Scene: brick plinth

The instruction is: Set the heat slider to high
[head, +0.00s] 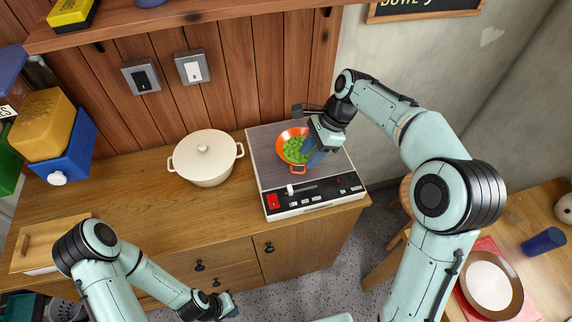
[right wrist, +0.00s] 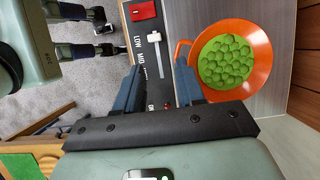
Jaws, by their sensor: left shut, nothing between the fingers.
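The heat slider's white knob (head: 290,189) is on the black front panel of the cooker (head: 262,162), at the left end of its slot. In the right wrist view the knob (right wrist: 153,37) is beside the word LOW, with MID further along; the high end is partly hidden. My right gripper (head: 313,157) is over the cooker's right part, beside the orange pan. In its wrist view the fingers (right wrist: 158,88) are apart and empty, with the panel and slot showing between them; the knob is beyond the fingertips. My left gripper (head: 230,309) is shut and empty, low in front of the drawers.
An orange pan (head: 284,136) of green pieces sits on the cooker, close to my right fingers. A red switch (head: 272,202) and several small buttons are on the panel. A lidded cream pot (head: 204,160) stands left of the cooker.

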